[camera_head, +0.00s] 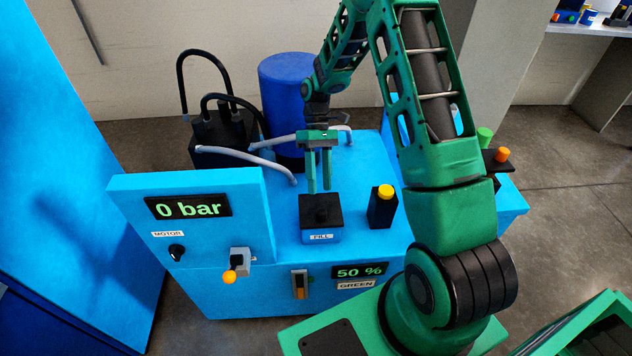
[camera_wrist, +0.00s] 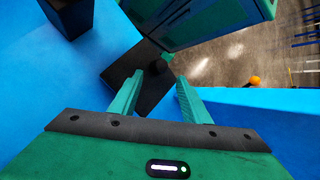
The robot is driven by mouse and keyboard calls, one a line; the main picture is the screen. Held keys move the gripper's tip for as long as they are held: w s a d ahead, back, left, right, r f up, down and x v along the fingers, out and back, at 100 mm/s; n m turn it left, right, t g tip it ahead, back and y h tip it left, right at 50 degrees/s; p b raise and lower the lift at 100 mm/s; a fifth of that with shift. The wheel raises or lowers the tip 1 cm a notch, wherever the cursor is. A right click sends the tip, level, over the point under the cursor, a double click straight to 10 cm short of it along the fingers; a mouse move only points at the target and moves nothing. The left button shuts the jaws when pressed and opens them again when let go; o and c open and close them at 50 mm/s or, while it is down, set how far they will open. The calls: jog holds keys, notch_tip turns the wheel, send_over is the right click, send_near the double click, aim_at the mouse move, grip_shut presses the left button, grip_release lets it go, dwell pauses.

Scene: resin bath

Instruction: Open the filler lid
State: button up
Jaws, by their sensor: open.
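The filler lid (camera_head: 320,210) is a black square cap with a small knob on top. It lies shut on the blue filler box labelled FILL (camera_head: 321,236). The black lid also shows in the wrist view (camera_wrist: 154,92), beneath and between my fingers. My gripper (camera_head: 319,189) is open and empty, with its fingers pointing down just above the lid. In the wrist view the two green fingertips (camera_wrist: 160,78) stand apart. I cannot tell whether they touch the knob.
A black box with a yellow button (camera_head: 385,191) stands right of the filler. The display panel reading 0 bar (camera_head: 188,206) rises at the left, with an orange-knobbed lever (camera_head: 230,276). Grey hoses (camera_head: 262,163) and a blue drum (camera_head: 287,90) are behind.

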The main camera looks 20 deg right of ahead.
jog(key=v, duration=1)
jog(key=shift+w+r, duration=0.15)
jog(key=shift+w, duration=0.1)
jog(key=shift+d, duration=0.15)
